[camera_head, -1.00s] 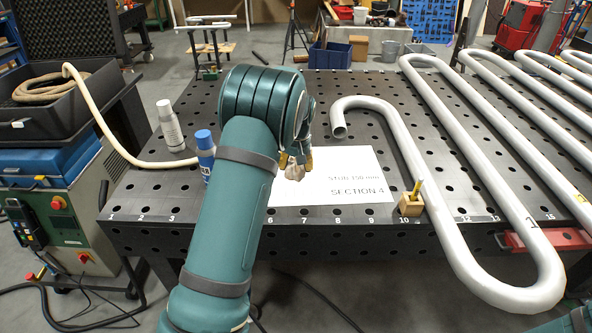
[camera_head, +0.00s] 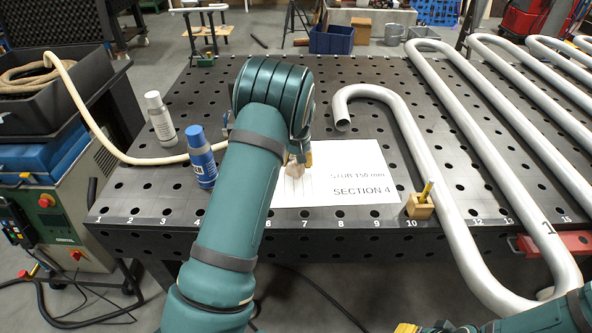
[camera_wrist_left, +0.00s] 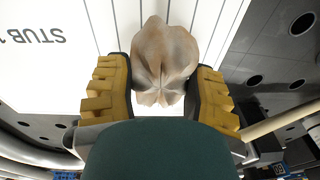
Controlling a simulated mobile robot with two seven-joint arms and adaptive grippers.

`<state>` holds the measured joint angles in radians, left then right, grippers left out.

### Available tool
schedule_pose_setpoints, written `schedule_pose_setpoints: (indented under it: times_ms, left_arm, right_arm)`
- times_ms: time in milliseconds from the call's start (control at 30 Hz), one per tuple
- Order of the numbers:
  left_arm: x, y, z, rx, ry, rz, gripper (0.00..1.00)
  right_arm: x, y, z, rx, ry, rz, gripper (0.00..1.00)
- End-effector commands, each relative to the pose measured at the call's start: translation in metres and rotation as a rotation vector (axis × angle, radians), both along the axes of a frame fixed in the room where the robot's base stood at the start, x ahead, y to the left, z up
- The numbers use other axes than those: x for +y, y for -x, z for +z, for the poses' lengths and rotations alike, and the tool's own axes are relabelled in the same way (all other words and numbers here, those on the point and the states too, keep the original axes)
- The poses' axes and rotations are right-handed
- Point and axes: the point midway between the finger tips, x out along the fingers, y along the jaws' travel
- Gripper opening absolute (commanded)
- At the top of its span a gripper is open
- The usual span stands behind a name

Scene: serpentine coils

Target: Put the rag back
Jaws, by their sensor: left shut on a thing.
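The rag (camera_head: 294,169) is a small beige, bunched cloth over the white printed sheet (camera_head: 350,170) on the black perforated table. My left gripper (camera_head: 300,160) is shut on it. In the left wrist view the rag (camera_wrist_left: 163,58) is pinched between the two yellow finger pads, its folds gathered at the gripper, with the sheet behind it. I cannot tell whether the rag touches the sheet. My left arm hides part of the table and sheet. Of my right gripper (camera_head: 405,328), only a yellow bit shows at the bottom edge.
A blue-capped bottle (camera_head: 201,158) and a grey-white bottle (camera_head: 160,119) stand left of my left arm. A small wooden block (camera_head: 419,207) with a yellow-handled item sits right of the sheet. Large grey serpentine pipes (camera_head: 437,160) fill the table's right side.

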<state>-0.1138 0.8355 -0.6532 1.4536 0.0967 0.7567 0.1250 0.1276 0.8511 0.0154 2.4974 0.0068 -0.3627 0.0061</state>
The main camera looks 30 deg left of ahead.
Motion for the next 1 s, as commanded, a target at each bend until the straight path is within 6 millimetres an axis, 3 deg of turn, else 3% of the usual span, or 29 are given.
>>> schedule_pose_setpoints:
  times_ms: [267, 467, 500, 567, 867, 1000]
  left_arm:
    - [0.0, 0.001, -0.034, 0.003, 0.001, 0.0, 0.16]
    - [0.0, 0.0, -0.036, 0.002, 0.001, 0.0, 0.16]
    - [0.0, 0.001, -0.036, 0.002, 0.001, 0.0, 0.66]
    - [0.0, 0.001, -0.036, 0.002, 0.001, 0.0, 0.82]
    - [0.0, 0.0, -0.035, 0.001, 0.0, 0.0, 0.82]
    - [-0.001, 0.0, -0.025, -0.001, 0.0, 0.0, 0.82]
  right_arm:
    - [0.0, 0.001, -0.005, 0.003, -0.001, 0.003, 0.47]
    - [0.0, 0.002, -0.004, 0.003, -0.001, 0.003, 0.47]
    - [0.0, 0.002, -0.004, 0.003, -0.001, 0.003, 0.47]
    - [0.0, 0.002, -0.004, 0.003, -0.001, 0.003, 0.47]
    - [0.0, 0.001, -0.004, 0.003, -0.001, 0.002, 0.47]
    - [0.0, 0.001, -0.003, 0.002, -0.001, 0.002, 0.47]
